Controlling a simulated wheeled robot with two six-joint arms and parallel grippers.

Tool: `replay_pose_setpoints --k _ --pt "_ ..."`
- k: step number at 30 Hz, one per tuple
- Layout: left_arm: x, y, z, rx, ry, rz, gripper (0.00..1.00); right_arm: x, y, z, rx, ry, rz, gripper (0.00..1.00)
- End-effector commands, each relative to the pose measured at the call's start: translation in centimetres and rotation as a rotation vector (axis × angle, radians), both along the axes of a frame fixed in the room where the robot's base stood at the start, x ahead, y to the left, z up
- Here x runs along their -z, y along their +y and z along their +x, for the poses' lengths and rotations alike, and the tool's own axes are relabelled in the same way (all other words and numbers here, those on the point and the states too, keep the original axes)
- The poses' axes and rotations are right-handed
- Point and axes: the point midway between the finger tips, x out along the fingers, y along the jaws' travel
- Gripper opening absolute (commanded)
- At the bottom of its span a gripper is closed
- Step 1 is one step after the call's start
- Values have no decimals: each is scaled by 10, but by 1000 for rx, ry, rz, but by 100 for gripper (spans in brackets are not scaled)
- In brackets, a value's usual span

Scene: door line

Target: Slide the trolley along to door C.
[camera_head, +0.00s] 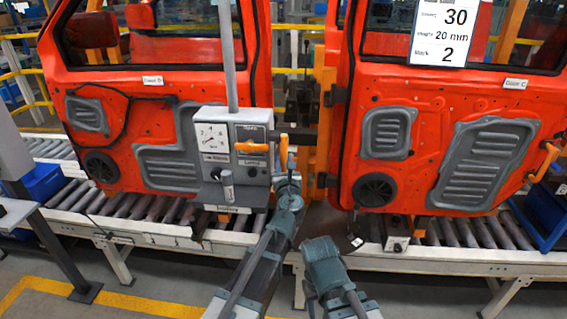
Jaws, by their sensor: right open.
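The trolley (212,170) is a grey box with a dial, labels and an orange lever (251,147), hanging on an upright pole in front of the left orange door. An upright orange handle (283,150) stands at its right side. My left gripper (287,177) is at the lower part of this handle and appears shut on it; its fingertips are partly hidden. Door C (432,150) is the right orange door, with its label (512,84) under the window. My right gripper (319,245) is open and empty, low in front of the conveyor; its fingers are hard to make out.
The left door (130,140) has its own small label. Both doors stand over a roller conveyor (130,232). An orange post (325,110) stands between them. A white sheet (445,32) hangs on door C's window. Blue bins stand at both sides.

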Motion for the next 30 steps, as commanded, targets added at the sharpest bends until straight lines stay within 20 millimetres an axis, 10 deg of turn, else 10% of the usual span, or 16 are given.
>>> replay_pose_setpoints --k 4,30 --pt "0 0 0 -1 0 0 0 0 0 0 0 0 0 50" --pt "0 0 0 0 0 0 0 0 0 0 0 0 0 50"
